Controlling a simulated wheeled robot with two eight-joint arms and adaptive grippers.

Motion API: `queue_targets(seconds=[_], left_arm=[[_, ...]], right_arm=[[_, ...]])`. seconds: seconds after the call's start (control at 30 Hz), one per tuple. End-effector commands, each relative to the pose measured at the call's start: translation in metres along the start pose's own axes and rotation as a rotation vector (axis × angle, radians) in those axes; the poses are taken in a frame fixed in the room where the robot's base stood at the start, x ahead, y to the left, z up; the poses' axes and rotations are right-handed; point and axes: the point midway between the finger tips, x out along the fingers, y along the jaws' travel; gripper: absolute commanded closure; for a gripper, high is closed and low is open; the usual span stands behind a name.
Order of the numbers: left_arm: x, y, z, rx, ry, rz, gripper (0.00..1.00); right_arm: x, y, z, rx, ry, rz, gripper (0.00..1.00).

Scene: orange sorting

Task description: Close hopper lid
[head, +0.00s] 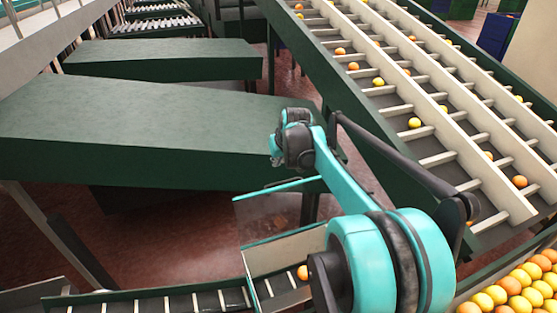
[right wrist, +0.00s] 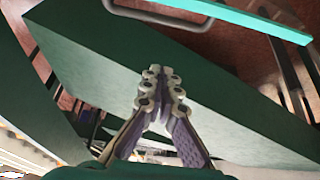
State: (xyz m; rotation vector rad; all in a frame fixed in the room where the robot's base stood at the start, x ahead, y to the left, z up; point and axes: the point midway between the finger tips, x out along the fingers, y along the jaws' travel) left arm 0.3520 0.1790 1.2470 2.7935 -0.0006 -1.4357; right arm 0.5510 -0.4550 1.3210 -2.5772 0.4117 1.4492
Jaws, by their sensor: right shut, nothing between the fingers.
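The hopper lid (head: 275,215) looks like a clear panel with a teal top edge, standing raised above the beige-walled hopper (head: 285,252). In the right wrist view a teal bar (right wrist: 265,22), which may be the lid's edge, crosses the top right, with a grey curved handle (right wrist: 165,17) beside it. My right gripper (right wrist: 160,75) is shut and empty, with its fingertips apart from the bar and handle. In the head view my right wrist (head: 295,143) is above and beyond the lid; its fingers are hard to make out. My left gripper is not in view.
Large dark green covers (head: 150,130) fill the left. A sloped conveyor (head: 400,110) carrying several oranges runs along the right. An orange (head: 302,272) lies by the hopper above a lower slatted conveyor (head: 190,302). Piled oranges (head: 515,290) sit at the bottom right.

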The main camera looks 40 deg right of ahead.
Motion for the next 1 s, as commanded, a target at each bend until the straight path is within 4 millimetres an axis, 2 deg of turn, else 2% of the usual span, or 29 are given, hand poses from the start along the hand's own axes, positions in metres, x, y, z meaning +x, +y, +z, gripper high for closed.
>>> queue_targets(seconds=[0.1,0.3,0.4,0.6,1.0], left_arm=[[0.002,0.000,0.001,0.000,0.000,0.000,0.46],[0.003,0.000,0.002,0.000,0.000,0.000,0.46],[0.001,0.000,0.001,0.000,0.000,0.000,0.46],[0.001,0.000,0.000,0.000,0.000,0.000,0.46],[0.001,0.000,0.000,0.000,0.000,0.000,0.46]], right_arm=[[0.028,0.000,0.000,-0.001,0.000,0.000,1.00],[0.065,-0.001,0.002,-0.001,0.001,0.000,1.00],[0.055,-0.001,0.019,0.001,0.000,0.000,1.00],[0.049,-0.001,0.035,0.000,0.000,0.000,1.00],[0.049,-0.001,0.038,0.000,0.001,0.000,1.00]])
